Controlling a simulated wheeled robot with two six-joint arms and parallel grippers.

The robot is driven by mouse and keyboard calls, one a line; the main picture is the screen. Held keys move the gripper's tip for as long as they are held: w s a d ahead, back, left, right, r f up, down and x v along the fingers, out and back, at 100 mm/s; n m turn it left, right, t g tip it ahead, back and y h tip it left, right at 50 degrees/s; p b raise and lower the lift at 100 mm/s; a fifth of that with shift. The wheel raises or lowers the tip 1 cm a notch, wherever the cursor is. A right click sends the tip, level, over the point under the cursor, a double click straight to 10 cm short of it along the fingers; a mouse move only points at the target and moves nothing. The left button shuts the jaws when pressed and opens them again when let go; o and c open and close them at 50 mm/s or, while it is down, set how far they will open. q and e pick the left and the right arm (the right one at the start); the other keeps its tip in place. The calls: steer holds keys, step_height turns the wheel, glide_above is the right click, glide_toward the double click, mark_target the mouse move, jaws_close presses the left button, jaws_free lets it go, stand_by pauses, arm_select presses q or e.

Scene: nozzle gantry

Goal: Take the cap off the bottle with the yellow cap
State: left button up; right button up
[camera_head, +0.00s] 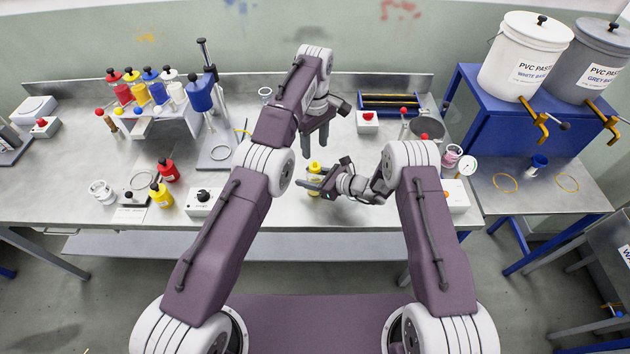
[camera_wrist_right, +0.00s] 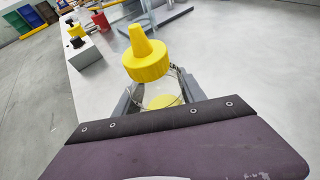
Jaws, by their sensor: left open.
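The clear bottle with the yellow cap (camera_head: 314,178) stands upright near the front edge of the bench. In the right wrist view its yellow cone-shaped cap (camera_wrist_right: 146,56) is on, and yellow contents (camera_wrist_right: 162,101) show at the bottom. My right gripper (camera_head: 313,187) has its grey fingers on both sides of the bottle body, below the cap, and looks shut on it. My left gripper (camera_head: 315,152) points down above the bottle, open and empty, with its fingertips a little above the cap.
A rack of coloured bottles is further back. A red-button box (camera_head: 367,122) and a white box (camera_head: 456,196) are to the right.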

mark_target(315, 162)
jaws_close()
arm_select(q)
steer(key=m, duration=1.3)
steer(key=shift+m, duration=0.4)
steer(key=m, duration=0.3)
steer(key=shift+m, duration=0.3)
steer(key=m, duration=0.9)
steer(key=shift+m, duration=0.4)
steer(key=m, duration=0.8)
steer(key=shift+m, duration=0.4)
step_height(315, 162, down, 8)
steer(key=shift+f, duration=0.1)
steer(key=shift+c, duration=0.3)
